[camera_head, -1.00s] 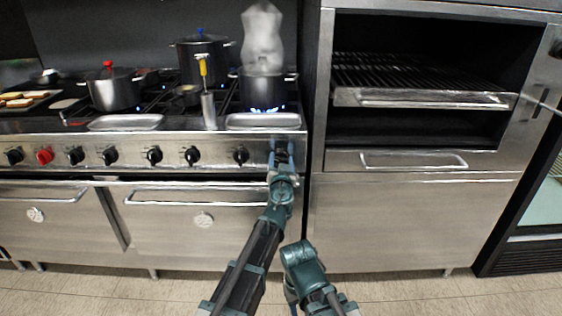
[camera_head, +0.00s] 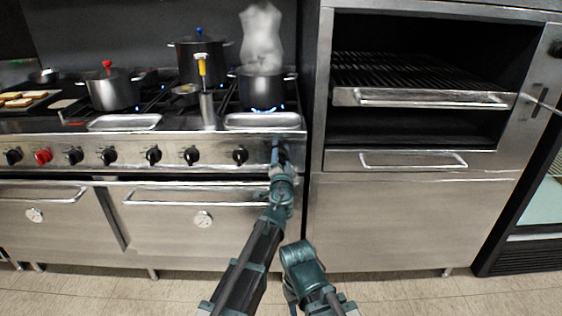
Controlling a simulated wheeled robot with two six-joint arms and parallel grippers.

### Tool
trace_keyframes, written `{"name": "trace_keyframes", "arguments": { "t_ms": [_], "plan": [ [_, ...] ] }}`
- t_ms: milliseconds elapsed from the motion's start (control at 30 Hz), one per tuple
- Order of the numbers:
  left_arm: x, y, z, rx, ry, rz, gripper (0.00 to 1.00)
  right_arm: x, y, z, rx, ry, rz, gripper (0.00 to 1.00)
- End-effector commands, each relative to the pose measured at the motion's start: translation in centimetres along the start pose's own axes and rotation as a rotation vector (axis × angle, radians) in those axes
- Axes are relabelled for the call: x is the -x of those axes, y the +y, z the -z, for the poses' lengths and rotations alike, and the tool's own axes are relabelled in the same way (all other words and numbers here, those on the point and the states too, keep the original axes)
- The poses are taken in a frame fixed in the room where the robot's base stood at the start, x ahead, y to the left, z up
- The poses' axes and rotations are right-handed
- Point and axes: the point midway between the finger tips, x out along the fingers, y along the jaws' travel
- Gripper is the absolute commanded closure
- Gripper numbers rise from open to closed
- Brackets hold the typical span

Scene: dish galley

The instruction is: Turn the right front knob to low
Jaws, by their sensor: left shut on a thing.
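The stove's front panel (camera_head: 220,152) carries a row of black knobs and one red knob (camera_head: 43,156). My left gripper (camera_head: 280,154) is at the far right end of this row, shut on the knob there. The jaws hide most of that knob, so I cannot read its setting. Another black knob (camera_head: 240,155) is just left of the gripper, apart from it. A dark pot (camera_head: 262,86) stands on the right front burner with a blue flame (camera_head: 264,109) under it and steam above. My right arm is folded low in the middle; its gripper is not in view.
An oven door handle (camera_head: 195,203) runs below the panel, left of my left arm. A steel broiler cabinet (camera_head: 410,220) stands close on the right. Other pots, including one with a red lid knob (camera_head: 112,92), stand on the stove. The floor in front is clear.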

Motion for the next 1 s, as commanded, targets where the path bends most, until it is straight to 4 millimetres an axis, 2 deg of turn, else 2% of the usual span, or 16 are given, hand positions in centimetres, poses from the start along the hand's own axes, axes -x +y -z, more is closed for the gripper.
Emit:
{"name": "trace_keyframes", "arguments": {
  "t_ms": [533, 567, 600, 700, 1000],
  "plan": [
    [0.06, 0.05, 0.03, -0.021, 0.001, -0.001, 0.91, -0.02, 0.0, 0.0, 0.0, 0.0, 0.0, 0.5],
    [0.06, 0.05, 0.02, -0.021, 0.001, -0.001, 0.32, -0.02, 0.0, 0.0, 0.0, 0.0, 0.0, 0.5],
    [0.06, 0.05, 0.03, -0.021, 0.001, -0.001, 0.25, -0.02, 0.0, 0.0, 0.0, 0.0, 0.0, 0.5],
    [0.05, 0.04, 0.02, -0.021, 0.001, -0.001, 0.07, -0.02, 0.0, 0.0, 0.0, 0.0, 0.0, 0.5],
    [0.06, 0.02, 0.0, -0.021, 0.0, 0.0, 0.07, -0.01, 0.0, 0.0, 0.0, 0.0, 0.0, 0.5]
  ]
}}
